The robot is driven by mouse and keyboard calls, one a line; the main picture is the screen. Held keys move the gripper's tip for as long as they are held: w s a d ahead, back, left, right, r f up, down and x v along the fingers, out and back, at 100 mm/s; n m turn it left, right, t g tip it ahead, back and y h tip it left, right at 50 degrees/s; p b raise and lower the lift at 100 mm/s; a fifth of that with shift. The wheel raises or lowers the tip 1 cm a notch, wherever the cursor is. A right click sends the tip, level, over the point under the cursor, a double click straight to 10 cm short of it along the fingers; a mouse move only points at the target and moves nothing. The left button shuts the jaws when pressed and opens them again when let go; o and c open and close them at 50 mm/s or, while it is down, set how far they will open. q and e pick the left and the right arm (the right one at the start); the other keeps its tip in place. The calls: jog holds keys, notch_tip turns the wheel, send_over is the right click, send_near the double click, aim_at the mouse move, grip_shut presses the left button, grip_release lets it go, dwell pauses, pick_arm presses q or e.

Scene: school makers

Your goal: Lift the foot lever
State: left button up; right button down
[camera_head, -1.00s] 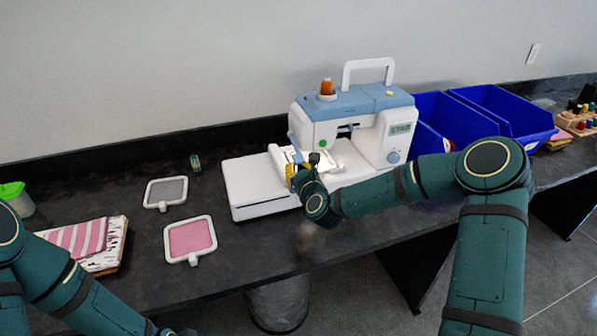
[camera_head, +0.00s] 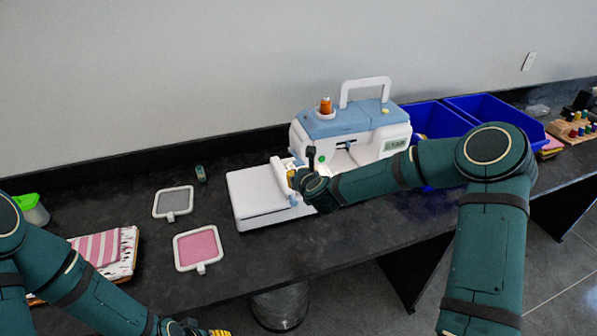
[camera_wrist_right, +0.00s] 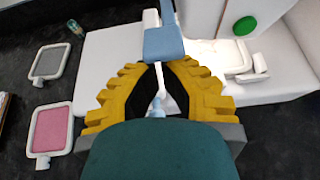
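A white and blue sewing machine (camera_head: 348,126) stands on the dark table. My right gripper (camera_head: 294,176) is at its needle area, above the flat white bed. In the right wrist view, the yellow fingers of my right gripper (camera_wrist_right: 165,68) converge around a thin white rod under a blue piece (camera_wrist_right: 163,42). This may be the foot lever; I cannot tell for certain. Whether the fingers press on it is unclear. The green button (camera_wrist_right: 245,26) is to the right. My left gripper (camera_head: 212,332) is cut off at the bottom edge, its opening hidden.
A grey framed pad (camera_head: 173,202) and a pink framed pad (camera_head: 198,247) lie left of the machine. Folded fabric (camera_head: 104,250) lies farther left. Blue bins (camera_head: 500,112) stand to the right. The wall is close behind the table.

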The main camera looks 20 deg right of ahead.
pick_arm(q)
jog(key=shift+f, duration=0.2)
pick_arm(e)
jog(key=shift+f, duration=0.3)
pick_arm(q)
jog(key=shift+r, duration=0.3)
pick_arm(e)
jog(key=shift+r, duration=0.85)
pick_arm(q)
jog(key=shift+p, duration=0.3)
pick_arm(e)
jog(key=shift+r, duration=0.1)
